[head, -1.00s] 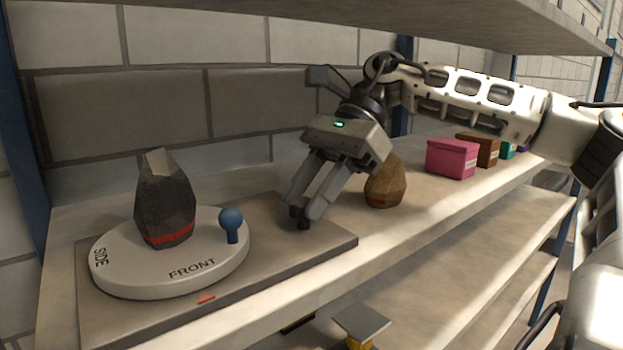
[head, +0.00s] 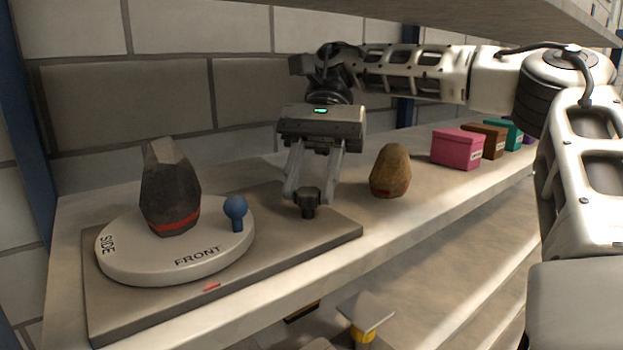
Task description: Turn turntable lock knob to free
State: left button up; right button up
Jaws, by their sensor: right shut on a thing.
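The dark lock knob (head: 309,207) stands on the right part of the grey base plate (head: 270,245). My right gripper (head: 308,192) reaches down from behind and is shut on the knob, with its fingers partly covering it. The round white turntable (head: 140,268) sits on the left part of the plate, with FRONT and SIDE lettering on its rim area. A blue ball-topped peg (head: 235,209) stands up from it. A dark faceted rock (head: 168,195) with a red band stands on it. My left gripper is out of view.
A brown rock (head: 391,172) rests on the shelf just right of the plate. Pink (head: 457,149), brown (head: 494,133) and teal (head: 511,128) boxes stand further right. A block wall is behind, and an upper shelf (head: 450,15) hangs overhead.

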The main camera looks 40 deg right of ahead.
dwell(0.4)
jog(key=o, duration=1)
